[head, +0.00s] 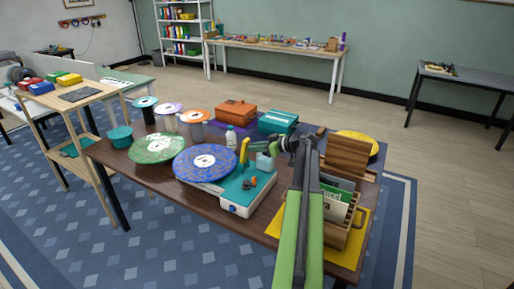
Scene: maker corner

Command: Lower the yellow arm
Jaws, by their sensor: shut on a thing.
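The turntable (235,208) stands near the front edge of the brown table, with a teal top and a pale front. A blue speckled record (190,172) lies on it. The yellow arm (244,151) stands raised and tilted at the back right of the turntable. My gripper (260,146) reaches in from the right at the yellow arm and is shut on it. The exact contact is small and partly hidden by the jaws.
A green record (145,149), spools (194,118), an orange box (236,108) and a teal box (278,121) fill the left and back. A small bottle (231,137) stands behind the turntable.

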